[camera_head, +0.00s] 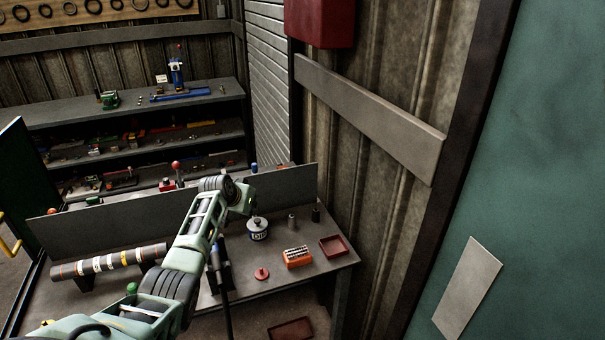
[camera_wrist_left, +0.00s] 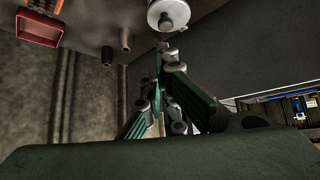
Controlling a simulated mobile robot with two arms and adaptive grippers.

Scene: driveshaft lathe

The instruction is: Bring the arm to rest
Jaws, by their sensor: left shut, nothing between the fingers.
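My left arm (camera_head: 198,235) comes in from the lower left and reaches up over the workbench. Its left gripper (camera_head: 246,204) is above the bench, close to the upright back panel in the picture. In the left wrist view the green fingers of this gripper (camera_wrist_left: 166,62) come together at the tips, shut and empty. A white can with a dark label (camera_head: 258,229) stands on the bench just below the gripper; it also shows in the left wrist view (camera_wrist_left: 168,14), apart from the fingertips. My right gripper is in neither view.
The bench (camera_head: 325,272) also bears a striped shaft (camera_head: 108,262), an orange block of small parts (camera_head: 297,257), a red tray (camera_head: 333,246), a red knob (camera_head: 262,273) and two small cylinders. The back panel (camera_head: 285,187) rises behind. Shelves (camera_head: 130,112) stand beyond.

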